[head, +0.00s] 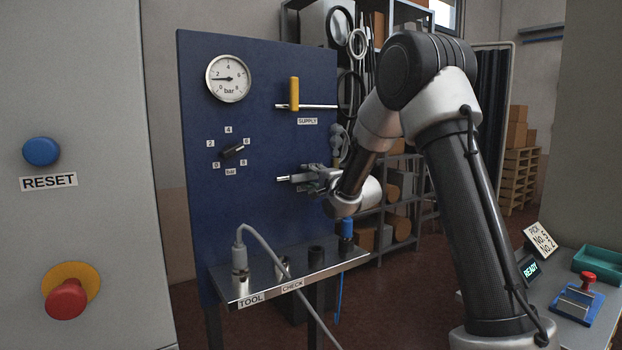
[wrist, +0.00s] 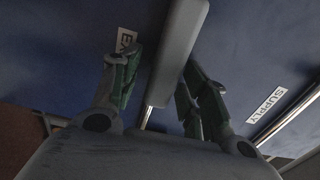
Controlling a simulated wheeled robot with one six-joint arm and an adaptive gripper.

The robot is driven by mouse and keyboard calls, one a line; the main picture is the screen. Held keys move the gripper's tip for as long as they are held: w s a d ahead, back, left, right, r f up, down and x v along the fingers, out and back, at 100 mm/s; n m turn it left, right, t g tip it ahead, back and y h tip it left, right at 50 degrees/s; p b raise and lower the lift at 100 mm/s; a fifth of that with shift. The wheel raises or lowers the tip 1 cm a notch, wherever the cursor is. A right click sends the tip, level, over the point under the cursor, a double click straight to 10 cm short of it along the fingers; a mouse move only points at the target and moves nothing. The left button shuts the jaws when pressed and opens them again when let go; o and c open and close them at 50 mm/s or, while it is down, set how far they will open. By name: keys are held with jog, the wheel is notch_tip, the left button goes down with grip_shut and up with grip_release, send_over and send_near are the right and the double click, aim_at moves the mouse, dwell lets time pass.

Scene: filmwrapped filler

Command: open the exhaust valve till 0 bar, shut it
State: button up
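The exhaust valve's grey handle (wrist: 183,45) stands out between my fingers in the wrist view, with a bit of its metal pipe (wrist: 148,112) below. In the head view its pipe end (head: 284,179) shows on the blue panel, and the handle is largely hidden by my gripper (head: 318,180). My gripper (wrist: 160,85) is open around the handle, with a visible gap at the left finger; contact at the right finger is unclear. The EXHAUST label (wrist: 125,42) is partly covered. The round gauge (head: 228,79) has its needle pointing left, at about 2 bar.
The yellow supply handle (head: 294,94) stands upright across its pipe above my gripper. A black regulator knob (head: 233,152) sits left of it. Below is a metal shelf (head: 262,287) with a hose plug (head: 239,256). A shelving rack (head: 392,165) stands behind my arm.

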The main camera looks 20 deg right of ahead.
jog(key=v, duration=1.2)
jog(key=shift+r, duration=0.1)
